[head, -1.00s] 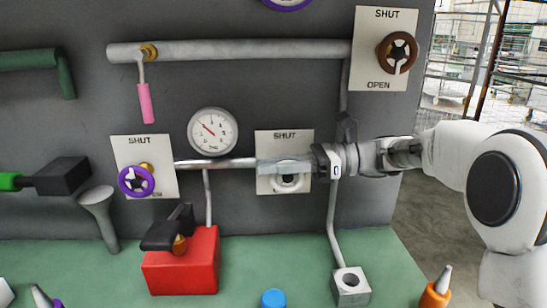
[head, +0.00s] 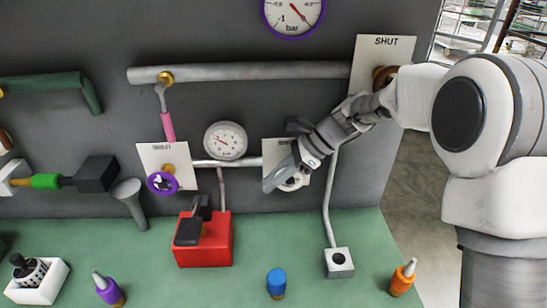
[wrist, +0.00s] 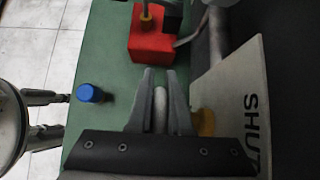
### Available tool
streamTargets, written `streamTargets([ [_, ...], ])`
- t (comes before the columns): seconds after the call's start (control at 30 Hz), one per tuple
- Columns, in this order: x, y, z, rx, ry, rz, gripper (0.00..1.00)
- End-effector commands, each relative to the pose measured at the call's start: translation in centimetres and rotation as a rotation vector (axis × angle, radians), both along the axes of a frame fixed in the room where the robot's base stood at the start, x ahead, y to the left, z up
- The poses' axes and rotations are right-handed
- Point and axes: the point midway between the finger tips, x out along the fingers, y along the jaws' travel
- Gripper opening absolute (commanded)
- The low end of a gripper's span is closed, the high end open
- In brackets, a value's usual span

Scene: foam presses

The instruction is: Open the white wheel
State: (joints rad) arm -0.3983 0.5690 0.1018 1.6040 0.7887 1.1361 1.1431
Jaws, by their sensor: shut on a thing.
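The white wheel (head: 297,183) stands in front of a pale plate (head: 276,152) on the grey wall, largely hidden by my gripper in the head view. My gripper (head: 270,182) reaches in from the upper right and points down and left at the wheel. In the wrist view my two grey fingers (wrist: 160,104) are shut on the wheel's white rim (wrist: 160,112), one on each side. A brass part (wrist: 206,123) shows beside the right finger. The plate reads SHUT (wrist: 254,118) in the wrist view; its lower lettering is hidden.
A purple wheel (head: 162,184) and a white dial gauge (head: 225,141) are to the left. A red box (head: 203,250) with a dark lever, a blue-capped piece (head: 277,281) and a grey block (head: 339,262) stand on the green bench below. A brown wheel is partly behind my arm.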

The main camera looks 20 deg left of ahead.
Motion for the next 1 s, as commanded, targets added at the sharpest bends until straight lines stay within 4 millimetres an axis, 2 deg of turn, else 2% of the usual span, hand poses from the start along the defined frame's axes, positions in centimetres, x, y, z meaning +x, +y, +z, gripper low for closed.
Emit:
streamTargets([
  [0.03, -0.1, 0.0, 0.8, -0.04, -0.019, 0.003, 0.0],
  [0.6, 0.2, -0.5, -1.6, -0.48, -0.264, 0.004, 0.0],
  [1.0, 0.5, -0.9, -2.4, -0.638, -0.352, 0.0, 0.0],
])
